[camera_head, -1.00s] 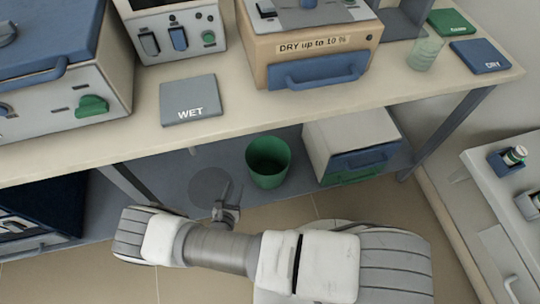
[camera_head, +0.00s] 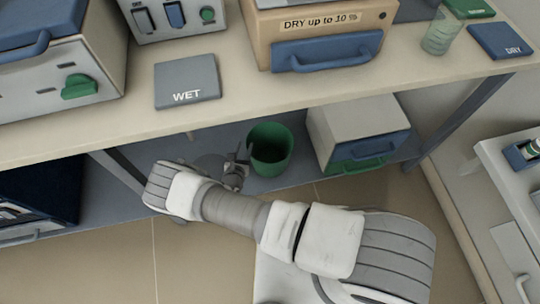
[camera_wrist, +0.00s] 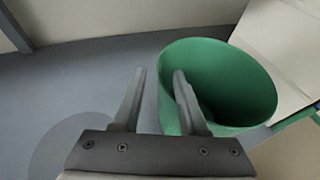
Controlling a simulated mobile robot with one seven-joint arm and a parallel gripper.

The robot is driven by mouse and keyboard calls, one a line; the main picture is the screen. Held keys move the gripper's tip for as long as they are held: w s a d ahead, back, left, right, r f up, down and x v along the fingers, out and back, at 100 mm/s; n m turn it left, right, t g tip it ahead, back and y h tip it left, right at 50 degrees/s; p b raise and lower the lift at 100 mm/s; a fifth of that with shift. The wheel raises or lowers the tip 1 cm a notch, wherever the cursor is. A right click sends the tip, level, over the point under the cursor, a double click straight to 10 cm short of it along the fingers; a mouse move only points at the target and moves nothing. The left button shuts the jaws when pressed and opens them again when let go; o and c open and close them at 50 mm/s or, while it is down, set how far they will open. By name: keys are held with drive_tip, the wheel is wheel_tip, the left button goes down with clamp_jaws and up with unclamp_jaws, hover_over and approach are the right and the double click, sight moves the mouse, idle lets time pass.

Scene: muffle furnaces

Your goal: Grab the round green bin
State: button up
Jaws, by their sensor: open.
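The round green bin (camera_head: 270,152) stands upright and open-topped on the grey lower shelf under the bench. In the wrist view the green bin (camera_wrist: 222,85) is ahead of my gripper and to the right. My gripper (camera_wrist: 155,75) is open and empty. Its right finger overlaps the bin's near left wall in the picture, and its left finger is over bare shelf left of the bin. I cannot tell whether the right finger touches the bin or is inside its rim. In the head view my gripper (camera_head: 240,160) is just left of the bin.
A white box with blue and green drawers (camera_head: 355,135) stands close right of the bin. The bench top (camera_head: 230,85) overhangs the shelf. A darker round patch (camera_wrist: 65,145) marks the shelf left of the bin. The shelf (camera_wrist: 80,85) is clear there.

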sight(248, 143)
drive_tip(key=x, duration=0.2)
drive_tip(key=b+x, duration=0.2)
drive_tip(key=x, duration=0.1)
drive_tip(key=shift+w+d+f, duration=0.15)
drive_tip(key=shift+d+f, duration=0.15)
drive_tip(key=shift+d, duration=0.05)
drive_tip(key=shift+c, duration=0.4)
clamp_jaws()
drive_tip(key=shift+d+f, duration=0.1)
idle(0.7)
